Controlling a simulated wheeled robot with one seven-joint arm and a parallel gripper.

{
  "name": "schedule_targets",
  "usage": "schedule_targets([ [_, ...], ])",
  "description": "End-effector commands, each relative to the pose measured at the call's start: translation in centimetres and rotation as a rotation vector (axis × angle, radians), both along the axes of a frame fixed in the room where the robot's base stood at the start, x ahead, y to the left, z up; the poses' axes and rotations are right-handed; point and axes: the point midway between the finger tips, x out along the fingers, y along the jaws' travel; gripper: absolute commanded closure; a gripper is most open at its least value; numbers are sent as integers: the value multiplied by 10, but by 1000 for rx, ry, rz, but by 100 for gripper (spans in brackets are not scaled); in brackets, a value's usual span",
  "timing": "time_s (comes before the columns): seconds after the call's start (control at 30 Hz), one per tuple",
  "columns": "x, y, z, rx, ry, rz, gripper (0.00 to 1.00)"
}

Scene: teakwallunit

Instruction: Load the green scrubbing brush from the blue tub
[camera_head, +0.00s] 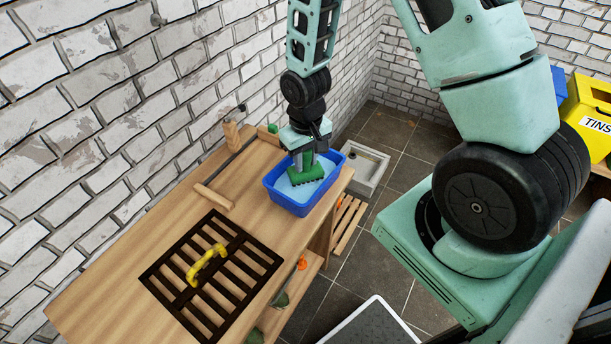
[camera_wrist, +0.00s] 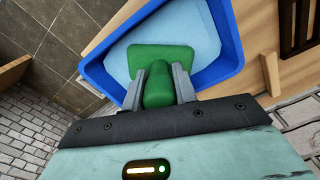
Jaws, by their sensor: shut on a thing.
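The green scrubbing brush (camera_head: 306,174) is under my gripper (camera_head: 303,160), over the blue tub (camera_head: 291,204). In the wrist view my gripper (camera_wrist: 159,88) is shut on the raised grip of the green brush (camera_wrist: 160,60), one finger on each side. The blue tub (camera_wrist: 234,50) surrounds the brush in that view, and its pale blue inside shows around it. I cannot tell whether the brush's underside touches the tub's inside. The tub stands on the wooden bench (camera_head: 110,296) near its far right end.
A dark slatted rack (camera_head: 228,293) with a yellow handled thing (camera_head: 207,264) lies on the bench in front. A wooden post and bar (camera_head: 213,196) stand left of the tub. A brick wall runs behind. A grey basin (camera_head: 365,166) and yellow TINS box (camera_head: 592,112) are beyond.

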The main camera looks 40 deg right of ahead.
Motion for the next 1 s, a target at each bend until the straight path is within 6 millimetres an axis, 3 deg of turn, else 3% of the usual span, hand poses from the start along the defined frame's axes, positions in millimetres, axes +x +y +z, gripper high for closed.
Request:
schedule_targets([
  [0.47, 0, 0, 4, 0, -1, 0, 90],
  [1.0, 0, 0, 46, 0, 0, 0, 90],
])
